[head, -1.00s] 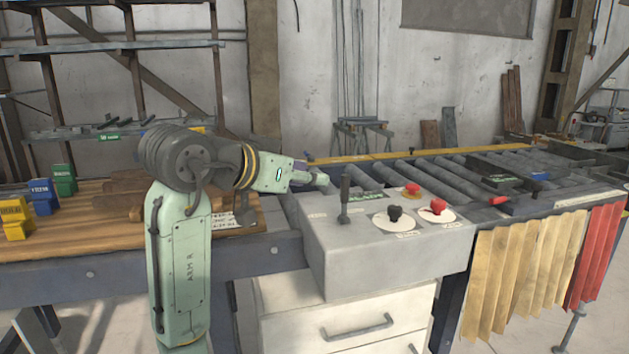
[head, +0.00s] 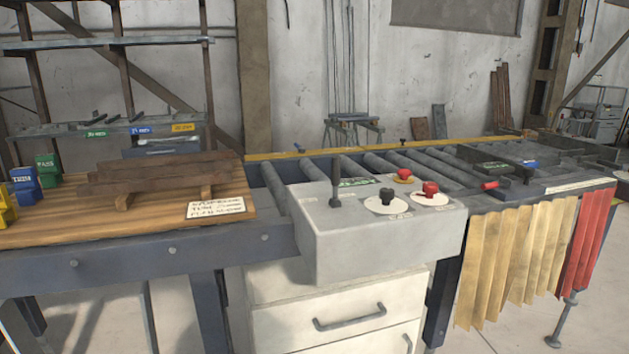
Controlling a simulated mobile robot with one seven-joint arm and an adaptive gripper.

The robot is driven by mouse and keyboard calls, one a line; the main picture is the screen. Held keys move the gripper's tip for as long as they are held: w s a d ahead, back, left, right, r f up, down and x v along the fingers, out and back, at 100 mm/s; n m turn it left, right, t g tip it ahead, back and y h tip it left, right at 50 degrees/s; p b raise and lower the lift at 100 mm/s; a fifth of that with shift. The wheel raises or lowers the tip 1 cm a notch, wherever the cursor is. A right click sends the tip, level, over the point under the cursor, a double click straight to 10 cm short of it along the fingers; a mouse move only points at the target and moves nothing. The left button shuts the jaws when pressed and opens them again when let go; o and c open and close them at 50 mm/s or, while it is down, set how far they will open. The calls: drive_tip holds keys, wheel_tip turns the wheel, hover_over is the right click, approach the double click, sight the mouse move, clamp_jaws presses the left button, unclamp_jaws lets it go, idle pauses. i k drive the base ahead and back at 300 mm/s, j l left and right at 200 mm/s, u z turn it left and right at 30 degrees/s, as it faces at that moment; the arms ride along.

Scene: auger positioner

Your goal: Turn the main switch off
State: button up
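The grey control box (head: 370,243) stands at the front of the roller conveyor. On its top, a red knob (head: 430,189) sits on a white round plate at the right, and a black knob (head: 386,197) sits on another white plate left of it. A red-topped button on a yellow base (head: 403,175) is behind them. A dark upright lever (head: 335,185) stands at the left of the box. The labels are too small to read, so I cannot tell which control is the main switch. My gripper and arm are out of view, and nothing covers the controls.
A wooden bench top (head: 100,218) with stacked planks (head: 155,178) is at the left, beside yellow, blue and green bins. White drawers (head: 340,315) are below the box. Conveyor rollers (head: 355,166) run behind, and a red handle (head: 490,185) lies to the right.

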sight(430, 187)
drive_tip(key=i+l+z, duration=0.25)
drive_tip(key=l+z, duration=0.2)
drive_tip(key=i+l+z, duration=0.25)
drive_tip(key=z, duration=0.2)
